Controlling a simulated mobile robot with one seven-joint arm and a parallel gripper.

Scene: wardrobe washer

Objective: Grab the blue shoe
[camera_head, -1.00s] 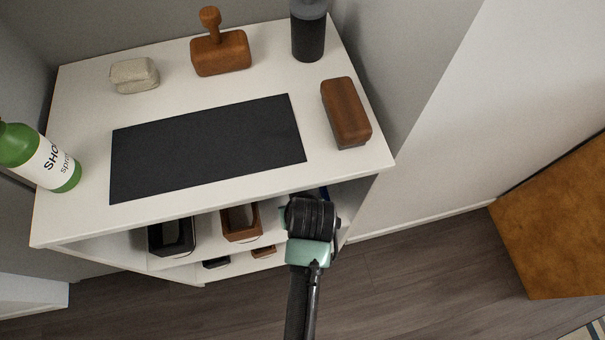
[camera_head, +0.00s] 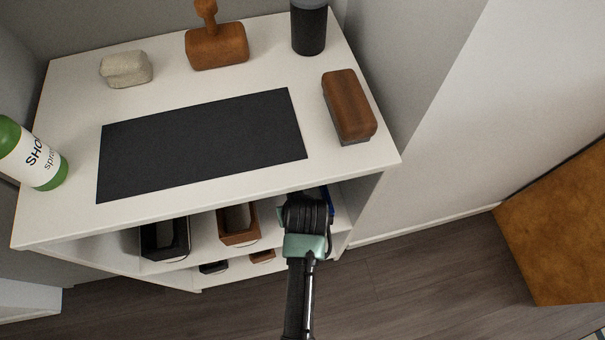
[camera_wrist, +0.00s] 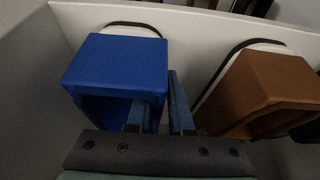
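The blue shoe (camera_wrist: 115,62) is at the left of the wrist view, blocky, with its dark opening facing my gripper. In the head view only a blue sliver (camera_head: 328,200) shows beside my wrist, under the cabinet top. My gripper (camera_wrist: 160,103) is open at the shoe's right side. Its left finger overlaps the shoe's opening and its right finger is just outside the right wall. I cannot tell whether either finger touches the shoe. In the head view the fingers are hidden by my wrist and the shelf top.
A brown shoe (camera_wrist: 262,88) is close on the right of my fingers. Black shoes (camera_head: 165,240) and another brown shoe (camera_head: 238,224) stand on the shelves to the left. The white cabinet top (camera_head: 75,85) overhangs my gripper; a grey wall (camera_head: 420,110) is to the right.

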